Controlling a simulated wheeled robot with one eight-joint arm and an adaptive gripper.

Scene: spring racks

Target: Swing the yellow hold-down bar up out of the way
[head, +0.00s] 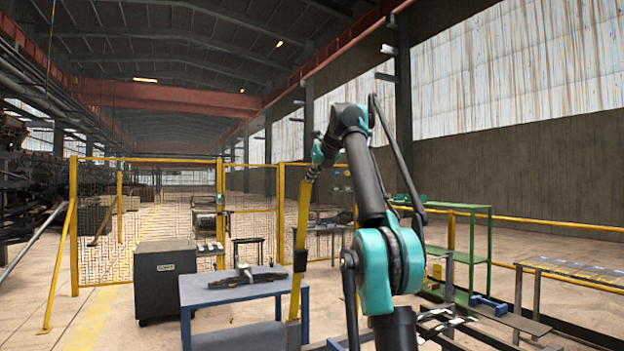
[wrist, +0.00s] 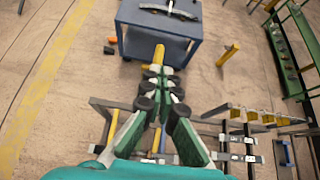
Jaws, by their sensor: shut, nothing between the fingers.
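The yellow hold-down bar (head: 303,220) stands nearly upright in the head view, its top leaning slightly right, with a black band partway down. Its lower end runs down beside the blue table. My gripper (head: 313,173) is at the bar's upper end, and I cannot tell there whether they touch. In the wrist view the green and white fingers of my gripper (wrist: 160,76) come together, shut with nothing held. A yellow end of the bar (wrist: 159,52) shows just beyond the fingertips. The fingers hide much of what lies below them.
A blue table (head: 235,290) with a dark part on it stands behind the bar. A dark grey cabinet (head: 165,280) is to its left. A green rack (head: 470,250) stands at the right. Yellow mesh fencing (head: 145,215) crosses the back. Open floor lies at the left.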

